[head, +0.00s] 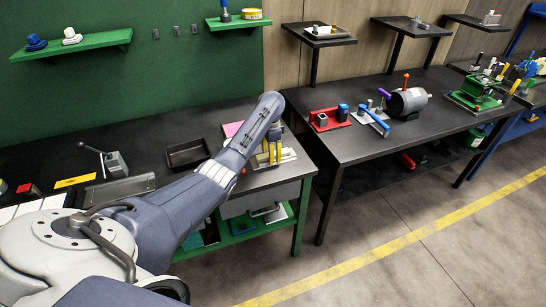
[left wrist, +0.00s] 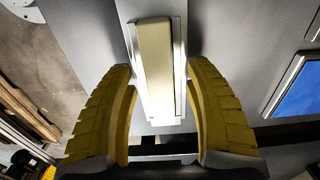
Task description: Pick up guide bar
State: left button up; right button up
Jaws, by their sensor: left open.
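The guide bar appears to be the long pale cream bar (left wrist: 155,65) in the left wrist view, lying along a bright metal strip or plate. My left gripper (left wrist: 163,115) has two ribbed yellow fingers, spread apart, one on each side of the bar's near part. I see a gap between each finger and the bar, so it is not gripped. In the head view the left gripper (head: 270,153) points down at the right end of the dark bench, and the bar itself is hard to make out there. My right gripper is in neither view.
A black tray (head: 187,154) lies left of the gripper on the bench, near a grey lever fixture (head: 115,164). A second dark table (head: 350,150) stands to the right, with a red block fixture (head: 328,119) and a grey motor (head: 408,101). A floor gap separates the benches.

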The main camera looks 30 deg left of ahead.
pick_arm(q)
grip_shut()
dwell(0.5)
jog(key=shift+r, duration=0.15)
